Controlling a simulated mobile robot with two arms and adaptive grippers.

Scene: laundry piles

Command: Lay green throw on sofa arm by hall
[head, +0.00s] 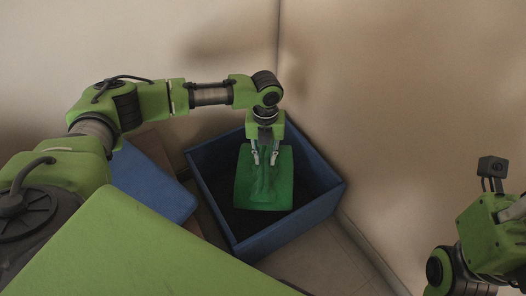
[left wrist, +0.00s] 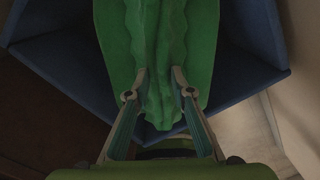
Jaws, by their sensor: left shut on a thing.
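The green throw (head: 275,190) is folded into a flat rectangle with a bunched ridge down its middle. It is at the opening of a dark blue open box (head: 320,207) in the corner. My left gripper (head: 264,158) reaches down from above and is shut on the throw's bunched ridge. In the left wrist view the two fingertips (left wrist: 160,82) pinch the green cloth (left wrist: 120,35) from both sides. I cannot tell whether the throw still touches the box floor. My right arm shows at the lower right, but its fingers are out of frame. No sofa is in view.
A second blue piece (head: 150,182) with a flat top stands left of the box, beside a brown surface (head: 152,146). Beige walls meet in a corner close behind the box. Bare tiled floor (head: 318,262) shows at the front right.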

